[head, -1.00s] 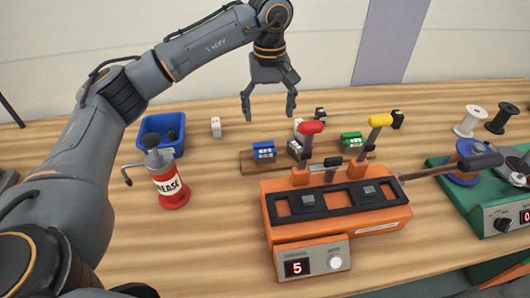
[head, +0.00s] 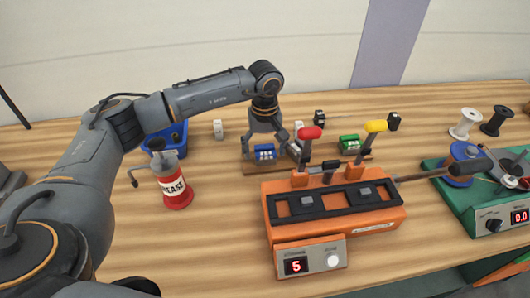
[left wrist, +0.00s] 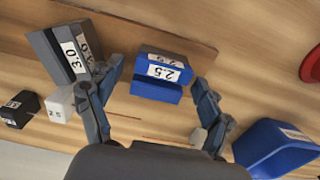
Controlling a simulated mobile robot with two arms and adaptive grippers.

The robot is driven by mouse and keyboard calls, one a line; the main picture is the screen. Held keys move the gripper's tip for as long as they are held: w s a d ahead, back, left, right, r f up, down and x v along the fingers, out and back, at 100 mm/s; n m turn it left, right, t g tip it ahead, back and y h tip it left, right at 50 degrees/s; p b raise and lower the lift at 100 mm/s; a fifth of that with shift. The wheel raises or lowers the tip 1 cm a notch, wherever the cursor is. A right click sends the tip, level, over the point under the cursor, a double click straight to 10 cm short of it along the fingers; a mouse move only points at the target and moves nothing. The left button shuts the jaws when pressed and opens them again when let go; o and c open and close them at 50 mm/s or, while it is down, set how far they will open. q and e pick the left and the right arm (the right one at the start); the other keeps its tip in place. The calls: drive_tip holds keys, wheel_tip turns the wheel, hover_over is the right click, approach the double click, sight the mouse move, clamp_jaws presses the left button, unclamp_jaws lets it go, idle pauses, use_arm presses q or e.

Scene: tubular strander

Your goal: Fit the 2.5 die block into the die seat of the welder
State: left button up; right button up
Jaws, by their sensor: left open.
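The blue 2.5 die block (head: 264,152) sits on a low wooden rack (head: 252,170) behind the welder. Its 2.5 label faces the camera in the left wrist view (left wrist: 160,74). My left gripper (head: 272,154) is open above the rack, around the blue block in the picture. In the left wrist view its fingers (left wrist: 157,82) show to either side of the block, apart from it. The orange welder (head: 340,212) stands in front, with a dark top plate (head: 335,202) with square recesses; I cannot tell which is the die seat. My right gripper is not in view.
A grey 3.0 block (left wrist: 62,55) lies close beside one left finger. A green block (head: 349,142) sits farther right on the rack. A grease can (head: 175,188) and blue bin (head: 178,140) stand left.

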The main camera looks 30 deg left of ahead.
use_arm(q)
clamp_jaws()
drive_tip(key=shift+r, duration=0.1)
drive_tip(key=shift+r, duration=0.1)
idle(0.3)
drive_tip(key=shift+w+r+b, duration=0.1)
drive_tip(key=shift+r+b, duration=0.3)
drive_tip(key=shift+r, duration=0.15)
drive_tip(key=s+d+r+b, duration=0.3)
drive_tip(key=s+r, duration=0.8)
drive_tip(key=s, duration=0.3)
drive_tip(key=shift+r+b, duration=0.35)
drive_tip(key=shift+b, duration=0.05)
